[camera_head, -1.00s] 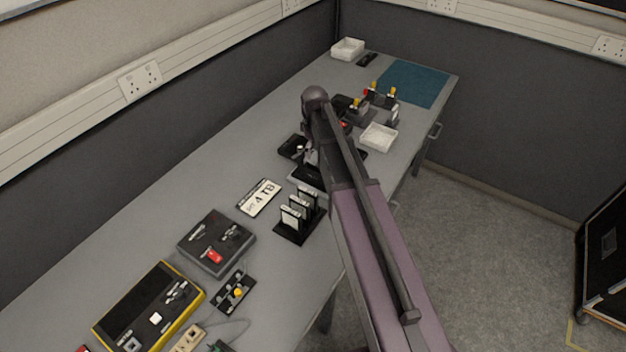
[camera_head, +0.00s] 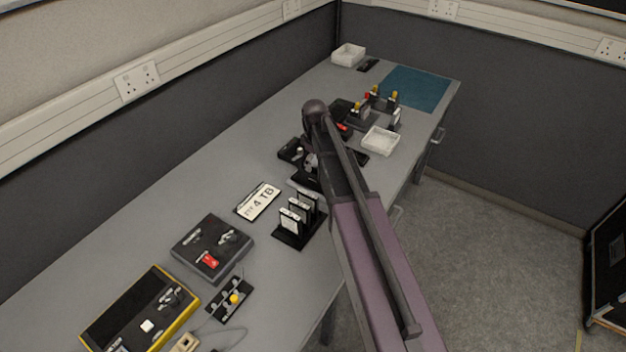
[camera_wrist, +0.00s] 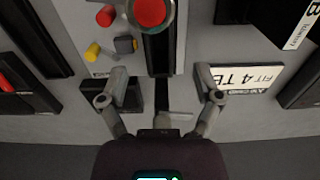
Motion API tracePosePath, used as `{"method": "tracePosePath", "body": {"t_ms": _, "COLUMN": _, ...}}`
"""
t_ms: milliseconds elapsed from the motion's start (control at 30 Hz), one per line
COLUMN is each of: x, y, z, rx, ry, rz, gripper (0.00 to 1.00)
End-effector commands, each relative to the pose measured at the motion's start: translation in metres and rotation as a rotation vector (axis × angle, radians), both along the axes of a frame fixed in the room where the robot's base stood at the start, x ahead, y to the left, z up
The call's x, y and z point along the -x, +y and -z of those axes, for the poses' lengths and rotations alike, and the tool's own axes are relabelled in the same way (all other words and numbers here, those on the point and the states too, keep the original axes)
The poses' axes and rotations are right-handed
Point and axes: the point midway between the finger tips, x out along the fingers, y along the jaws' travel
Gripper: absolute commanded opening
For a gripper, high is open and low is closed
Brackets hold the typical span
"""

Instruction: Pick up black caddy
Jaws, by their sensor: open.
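My gripper (camera_wrist: 160,98) is open in the wrist view, its two fingers apart and empty, pointing down at the grey bench. A narrow black piece (camera_wrist: 158,55), which may be the black caddy, runs along the picture between and above the fingertips. I cannot tell its full shape. A black block (camera_wrist: 128,96) sits beside and partly behind the left finger. In the head view my arm covers the gripper and most of the black items (camera_head: 303,180) below it.
A white 4 TB label plate (camera_wrist: 245,78) lies by the right finger; a panel with a red button (camera_wrist: 150,12) is close at the top. A black rack (camera_head: 300,238) of upright drives stands nearby. A white tray (camera_head: 380,141) is beyond the arm.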

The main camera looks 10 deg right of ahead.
Motion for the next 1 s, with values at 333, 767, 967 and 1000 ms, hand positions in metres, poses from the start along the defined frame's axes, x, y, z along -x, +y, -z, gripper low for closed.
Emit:
{"method": "tracePosePath", "body": {"t_ms": 333, "x": 0.001, "y": -0.001, "z": 0.012, "rx": 0.0, "ry": 0.0, "rz": 0.001, "gripper": 0.83}}
{"method": "tracePosePath", "body": {"t_ms": 767, "x": 0.001, "y": -0.003, "z": 0.044, "rx": 0.0, "ry": 0.0, "rz": 0.001, "gripper": 0.83}}
{"method": "tracePosePath", "body": {"t_ms": 967, "x": 0.001, "y": -0.003, "z": 0.052, "rx": 0.0, "ry": 0.0, "rz": 0.001, "gripper": 0.83}}
{"method": "tracePosePath", "body": {"t_ms": 1000, "x": 0.001, "y": -0.003, "z": 0.052, "rx": 0.0, "ry": 0.0, "rz": 0.001, "gripper": 0.83}}
